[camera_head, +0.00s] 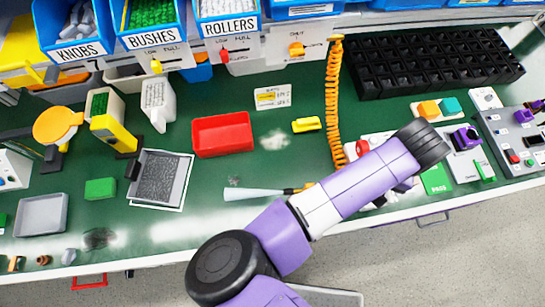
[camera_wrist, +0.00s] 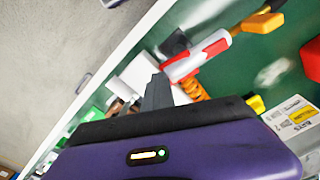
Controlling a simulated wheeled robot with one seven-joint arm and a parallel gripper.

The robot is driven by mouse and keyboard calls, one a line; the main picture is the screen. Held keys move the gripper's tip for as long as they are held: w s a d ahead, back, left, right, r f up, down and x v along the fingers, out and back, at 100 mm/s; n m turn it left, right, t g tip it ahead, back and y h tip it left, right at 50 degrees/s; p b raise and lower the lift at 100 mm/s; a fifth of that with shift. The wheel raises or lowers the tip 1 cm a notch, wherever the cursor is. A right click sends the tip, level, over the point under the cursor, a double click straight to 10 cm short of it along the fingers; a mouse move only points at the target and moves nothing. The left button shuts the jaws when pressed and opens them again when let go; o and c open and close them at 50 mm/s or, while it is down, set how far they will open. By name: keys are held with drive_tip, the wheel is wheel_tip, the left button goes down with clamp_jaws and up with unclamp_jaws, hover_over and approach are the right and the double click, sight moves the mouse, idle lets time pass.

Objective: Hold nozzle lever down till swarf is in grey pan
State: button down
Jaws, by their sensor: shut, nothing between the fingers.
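The grey pan (camera_head: 41,214) lies near the bench's front edge at left in the head view. A dark smudge, apparently swarf (camera_head: 98,238), lies on the bench to its right, outside the pan. A pale cone (camera_head: 250,194) points left from an orange and black nozzle tip (camera_head: 298,189); I cannot tell whether it is an air jet. My arm hides the rest of the nozzle. In the wrist view, my gripper (camera_wrist: 157,92) is shut and empty beside a red and white body (camera_wrist: 195,58), apparently the nozzle handle. Contact with its lever cannot be told.
A coiled orange hose (camera_head: 334,105) hangs behind my arm. A red tray (camera_head: 222,134), a yellow block (camera_head: 306,124) and a green block (camera_head: 100,188) stand on the bench. A black rack (camera_head: 435,68) and control boxes (camera_head: 510,140) crowd the right.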

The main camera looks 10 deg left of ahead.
drive_tip(key=shift+a+r+p, duration=0.3)
drive_tip(key=shift+r, duration=0.35)
drive_tip(key=shift+a+r+p, duration=0.25)
drive_tip(key=shift+r+p, duration=0.05)
drive_tip(key=shift+r, duration=0.3)
drive_tip(key=shift+d+r, duration=0.2)
drive_tip(key=shift+r, duration=1.4)
